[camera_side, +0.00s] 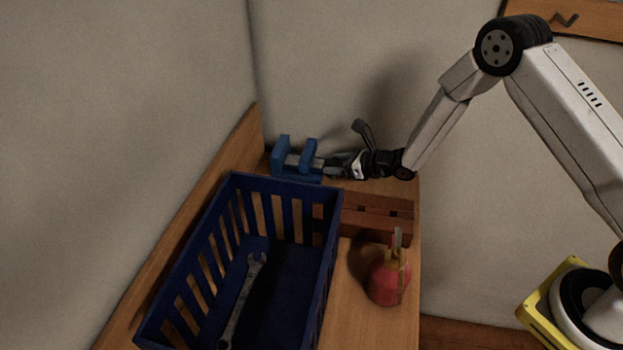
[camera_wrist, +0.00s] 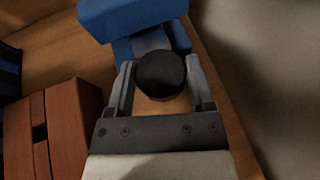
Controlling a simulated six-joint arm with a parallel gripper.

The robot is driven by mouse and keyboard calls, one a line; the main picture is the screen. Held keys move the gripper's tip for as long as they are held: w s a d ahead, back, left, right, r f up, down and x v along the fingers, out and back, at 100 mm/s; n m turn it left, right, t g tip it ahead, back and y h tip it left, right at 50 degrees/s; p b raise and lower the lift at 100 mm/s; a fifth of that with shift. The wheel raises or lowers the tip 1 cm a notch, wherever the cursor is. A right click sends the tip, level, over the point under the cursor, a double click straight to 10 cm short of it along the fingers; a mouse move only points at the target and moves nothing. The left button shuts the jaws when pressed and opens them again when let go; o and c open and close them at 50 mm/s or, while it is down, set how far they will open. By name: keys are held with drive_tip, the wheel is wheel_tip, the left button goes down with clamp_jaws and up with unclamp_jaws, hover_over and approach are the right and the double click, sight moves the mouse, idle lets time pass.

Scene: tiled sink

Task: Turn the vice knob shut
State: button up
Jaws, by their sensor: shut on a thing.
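The blue vice (camera_side: 297,161) stands on the wooden bench near the back corner. In the wrist view the vice (camera_wrist: 133,17) is at the top, with its round black knob (camera_wrist: 162,75) facing me. My gripper (camera_side: 332,168) reaches the knob from the right in the side view. In the wrist view the fingers of my gripper (camera_wrist: 160,78) lie on either side of the knob and are shut on it. In the side view the knob is hidden or too small to make out. The exact gap between the vice jaws cannot be told.
A dark blue slatted crate (camera_side: 329,262) stands in front of the vice and holds a grey wrench (camera_side: 242,300). A brown wooden block (camera_side: 376,218) sits right of the crate, with a red round object (camera_side: 385,281) in front of it. A wall rises behind the bench.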

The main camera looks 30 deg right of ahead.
idle(0.3)
drive_tip(key=o, duration=1.2)
drive_tip(key=shift+s+d+r, duration=0.1)
drive_tip(key=shift+s, duration=0.05)
drive_tip(key=shift+v, duration=3.7)
